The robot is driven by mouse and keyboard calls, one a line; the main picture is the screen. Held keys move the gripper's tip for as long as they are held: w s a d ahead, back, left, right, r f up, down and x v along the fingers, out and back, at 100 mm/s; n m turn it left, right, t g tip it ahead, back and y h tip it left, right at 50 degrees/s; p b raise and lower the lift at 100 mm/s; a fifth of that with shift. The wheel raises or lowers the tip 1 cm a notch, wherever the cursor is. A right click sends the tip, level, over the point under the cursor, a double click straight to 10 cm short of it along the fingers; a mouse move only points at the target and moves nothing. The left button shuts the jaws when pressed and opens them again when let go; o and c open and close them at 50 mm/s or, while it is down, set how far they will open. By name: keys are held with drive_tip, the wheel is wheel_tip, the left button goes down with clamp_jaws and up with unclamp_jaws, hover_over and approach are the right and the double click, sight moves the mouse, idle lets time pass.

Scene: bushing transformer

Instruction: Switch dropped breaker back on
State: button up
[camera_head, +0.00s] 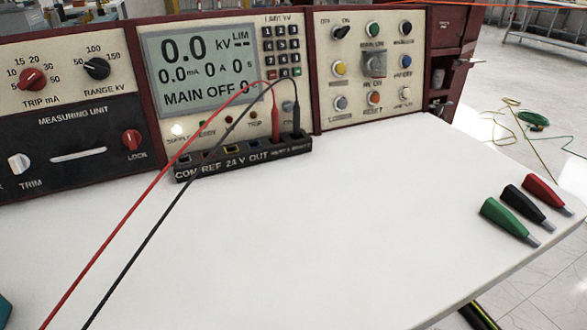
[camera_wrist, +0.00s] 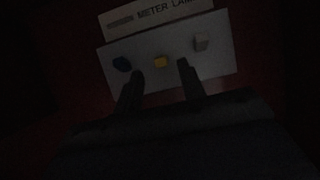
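The wrist view is very dark. It shows a pale plate (camera_wrist: 200,72) with a blue knob-like piece (camera_wrist: 121,64), a yellow piece (camera_wrist: 160,62) and a grey-white block (camera_wrist: 201,41) in a row. I cannot tell which of these, if any, is the dropped breaker. My gripper (camera_wrist: 161,70) is open, its two dark fingers apart over the lower part of the plate, either side of the yellow piece. Contact cannot be told. In the head view my gripper does not show. The console display (camera_head: 200,68) reads "0.0 kV" and "MAIN OFF".
A label strip (camera_wrist: 155,15) reading "METER LAM..." sits above the plate. In the head view, red and black leads run from a socket block (camera_head: 245,152) across the white bench top (camera_head: 300,235). Green, black and red clips (camera_head: 527,205) lie at the right edge.

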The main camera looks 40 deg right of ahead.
drive_tip(key=shift+b+x, duration=0.65)
drive_tip(key=shift+x, duration=1.35)
drive_tip(key=shift+c, duration=0.4)
clamp_jaws()
